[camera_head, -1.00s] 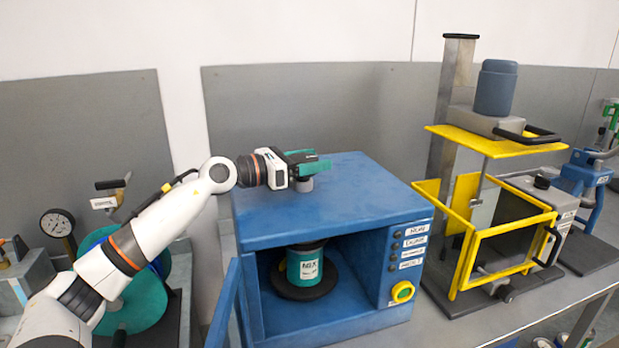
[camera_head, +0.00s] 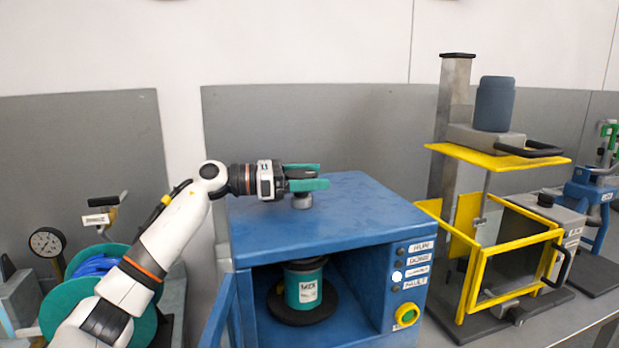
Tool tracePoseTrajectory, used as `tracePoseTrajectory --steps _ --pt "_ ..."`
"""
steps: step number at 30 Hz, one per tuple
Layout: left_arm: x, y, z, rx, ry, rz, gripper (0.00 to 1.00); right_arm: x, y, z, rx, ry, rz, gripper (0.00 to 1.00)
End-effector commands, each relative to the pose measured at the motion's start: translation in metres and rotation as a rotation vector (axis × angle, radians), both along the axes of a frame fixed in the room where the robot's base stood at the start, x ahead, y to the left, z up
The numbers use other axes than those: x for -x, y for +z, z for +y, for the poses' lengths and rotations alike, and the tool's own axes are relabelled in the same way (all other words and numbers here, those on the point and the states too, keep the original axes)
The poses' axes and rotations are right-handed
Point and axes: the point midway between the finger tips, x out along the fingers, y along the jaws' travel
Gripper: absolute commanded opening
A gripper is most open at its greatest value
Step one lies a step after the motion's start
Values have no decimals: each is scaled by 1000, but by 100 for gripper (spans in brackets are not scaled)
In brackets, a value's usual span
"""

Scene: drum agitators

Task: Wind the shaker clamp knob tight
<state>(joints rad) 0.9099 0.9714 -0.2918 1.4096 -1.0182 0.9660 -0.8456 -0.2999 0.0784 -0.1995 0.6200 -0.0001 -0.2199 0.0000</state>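The blue shaker cabinet (camera_head: 340,216) stands on the bench at the centre, its front open. A grey round clamp hub (camera_head: 302,201) shows on its top, with a dark part (camera_head: 300,174) above it, apparently the knob's. My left gripper (camera_head: 322,175) lies level over the hub, its teal fingers apart on either side of the dark part. I cannot tell whether they touch it. The fingers hide much of the knob. A teal labelled can (camera_head: 304,289) stands upright on a dark round plate inside the cabinet. My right gripper is not in view.
Buttons and a yellow-ringed knob (camera_head: 407,314) are on the cabinet's front right. A yellow-framed mixer (camera_head: 481,258) stands to the right. A teal reel (camera_head: 102,264) and a gauge (camera_head: 47,242) are at the left. The cabinet top right of my gripper is clear.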

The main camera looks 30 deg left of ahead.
Motion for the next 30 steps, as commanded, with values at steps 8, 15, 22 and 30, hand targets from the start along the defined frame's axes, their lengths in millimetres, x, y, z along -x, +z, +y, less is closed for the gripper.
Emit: tracePoseTrajectory --steps 8,15,22,30 --pt "1 -1 1 -2 1 1 81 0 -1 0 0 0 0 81" --pt "20 -5 25 -3 5 1 81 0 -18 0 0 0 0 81" --pt "53 -6 62 -2 4 2 81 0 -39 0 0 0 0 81" --pt "76 -3 88 -2 1 1 81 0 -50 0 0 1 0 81"
